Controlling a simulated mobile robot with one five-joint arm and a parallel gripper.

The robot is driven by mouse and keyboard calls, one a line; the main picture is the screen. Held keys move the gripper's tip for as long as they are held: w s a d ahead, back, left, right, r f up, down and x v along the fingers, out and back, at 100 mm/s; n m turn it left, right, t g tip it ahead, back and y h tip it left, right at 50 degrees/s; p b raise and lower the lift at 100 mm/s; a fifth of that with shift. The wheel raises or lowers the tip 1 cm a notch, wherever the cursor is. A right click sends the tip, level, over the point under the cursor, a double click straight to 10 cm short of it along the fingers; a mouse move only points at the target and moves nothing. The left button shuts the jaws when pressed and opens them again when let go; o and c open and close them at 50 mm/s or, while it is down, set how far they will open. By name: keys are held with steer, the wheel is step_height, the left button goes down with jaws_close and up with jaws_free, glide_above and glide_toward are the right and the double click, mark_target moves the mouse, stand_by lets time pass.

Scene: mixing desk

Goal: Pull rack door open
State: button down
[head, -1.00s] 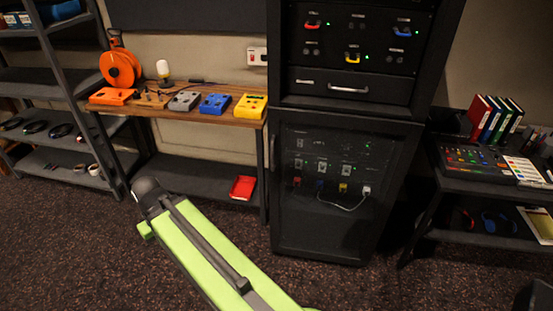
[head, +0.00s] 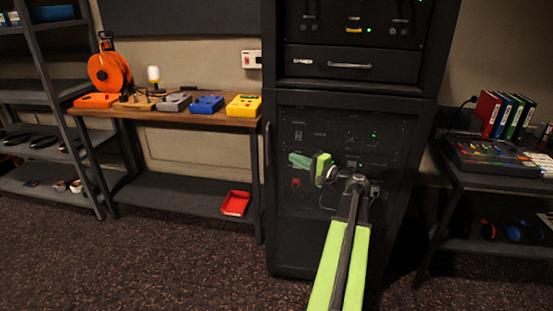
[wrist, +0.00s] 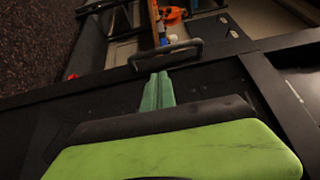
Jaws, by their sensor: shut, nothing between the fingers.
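The rack door (head: 310,235) is the dark see-through lower front of the black rack in the head view and looks closed. Its dark bar handle (head: 267,148) runs upright near the door's left edge. My gripper (head: 293,160) is in front of the door, pointing left towards the handle. In the wrist view, the fingertips (wrist: 160,77) are shut and empty, close to the handle (wrist: 165,53). I cannot tell whether they touch it. My arm covers part of the door's right side.
A wooden-topped bench (head: 185,116) with coloured boxes stands left of the rack. A red tray (head: 235,203) lies on its lower shelf. A drawer (head: 350,65) is above the door. A desk with a mixer (head: 495,155) stands at the right. The carpet in front is clear.

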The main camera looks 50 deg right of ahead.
glide_toward(264, 145)
steer(key=w, duration=0.4)
steer(key=shift+w+a+f, duration=0.1)
steer(key=shift+w, duration=0.05)
